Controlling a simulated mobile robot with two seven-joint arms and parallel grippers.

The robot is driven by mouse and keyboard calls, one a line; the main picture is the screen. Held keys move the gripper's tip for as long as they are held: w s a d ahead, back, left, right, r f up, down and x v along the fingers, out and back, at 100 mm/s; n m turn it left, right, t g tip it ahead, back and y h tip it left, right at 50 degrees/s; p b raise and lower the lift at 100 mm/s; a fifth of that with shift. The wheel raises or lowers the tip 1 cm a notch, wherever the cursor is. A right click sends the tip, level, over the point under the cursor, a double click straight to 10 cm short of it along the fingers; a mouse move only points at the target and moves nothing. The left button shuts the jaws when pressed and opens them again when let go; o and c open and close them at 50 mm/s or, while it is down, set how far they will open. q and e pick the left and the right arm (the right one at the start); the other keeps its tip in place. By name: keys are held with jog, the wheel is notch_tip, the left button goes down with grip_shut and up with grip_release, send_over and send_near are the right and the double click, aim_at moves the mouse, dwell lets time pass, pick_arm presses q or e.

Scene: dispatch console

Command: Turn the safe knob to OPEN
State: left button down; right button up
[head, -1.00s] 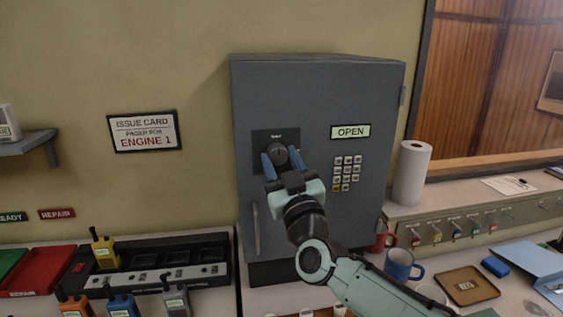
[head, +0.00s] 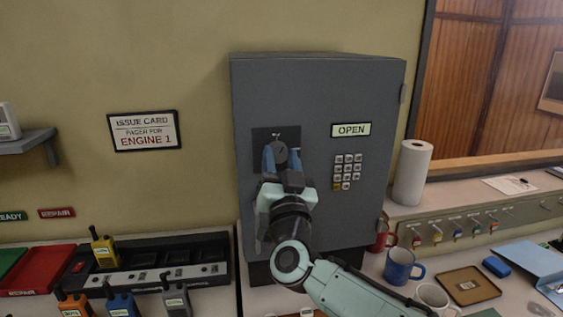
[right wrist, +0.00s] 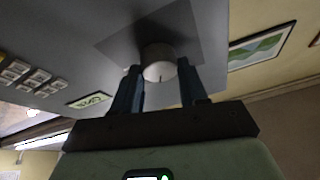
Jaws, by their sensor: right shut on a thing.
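The grey safe (head: 345,95) stands against the wall with its door shut. Its round knob (head: 280,150) sits on a dark square plate at the left of the door, and a small display (head: 351,130) reads OPEN. My right gripper (head: 282,160) is shut on the knob, with one blue finger on each side. In the right wrist view the knob (right wrist: 159,62) shows pale, with a dark mark on its face, between the fingertips. The knob's plate lettering is too small to read. My left gripper is not in view.
A keypad (head: 347,171) is right of the knob. A charger rack (head: 150,270) with radios is at lower left.

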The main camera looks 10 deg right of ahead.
jog(key=m+h, duration=0.1)
jog(key=m, duration=0.1)
jog(key=m+g+h, duration=0.1)
jog(key=m, duration=0.2)
jog(key=m+h, duration=0.2)
jog(key=m, duration=0.1)
jog(key=shift+a, duration=0.3)
jog(key=m+g, duration=0.1)
jog(key=m, duration=0.1)
jog(key=m+g+h+p, duration=0.1)
jog(key=m, duration=0.1)
jog(key=shift+r+h, duration=0.1)
jog(key=shift+h, duration=0.2)
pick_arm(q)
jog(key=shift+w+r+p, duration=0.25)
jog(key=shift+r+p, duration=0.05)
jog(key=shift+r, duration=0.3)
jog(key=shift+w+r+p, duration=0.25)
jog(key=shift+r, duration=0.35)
pick_arm(e)
jog(key=shift+r+m+g+h, duration=0.1)
jog(key=shift+m+g+h, duration=0.4)
jog(key=shift+m, duration=1.8)
jog(key=shift+g+y, duration=0.3)
jog(key=o, duration=1)
jog(key=shift+o, duration=0.2)
